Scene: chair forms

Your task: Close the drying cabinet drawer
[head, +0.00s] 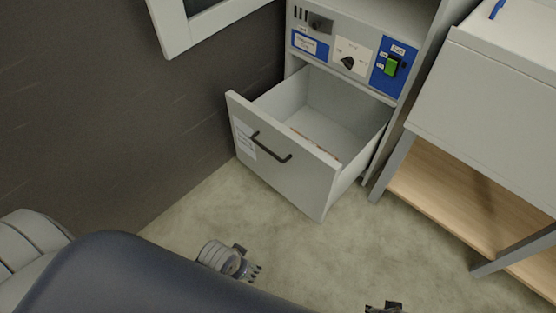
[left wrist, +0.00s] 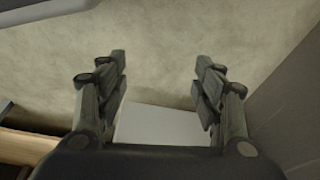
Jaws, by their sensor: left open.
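The drying cabinet drawer (head: 285,165) is pulled well out in the head view, its light grey front facing the lower left. A dark bar handle (head: 270,148) and a white label (head: 244,140) are on that front. My left gripper (head: 255,272) is below the drawer front in the picture, apart from it. In the left wrist view its two fingers (left wrist: 160,60) are spread with nothing between them. A pale flat surface shows behind them; I cannot tell what it belongs to. A dark piece of my right gripper (head: 385,306) shows at the bottom edge, mostly cut off.
The cabinet's control panel (head: 350,55) has a black knob and a green switch. A dark wall (head: 100,120) stands at the left. A white unit with a wooden shelf (head: 470,190) stands at the right. Bare floor (head: 320,250) lies before the drawer.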

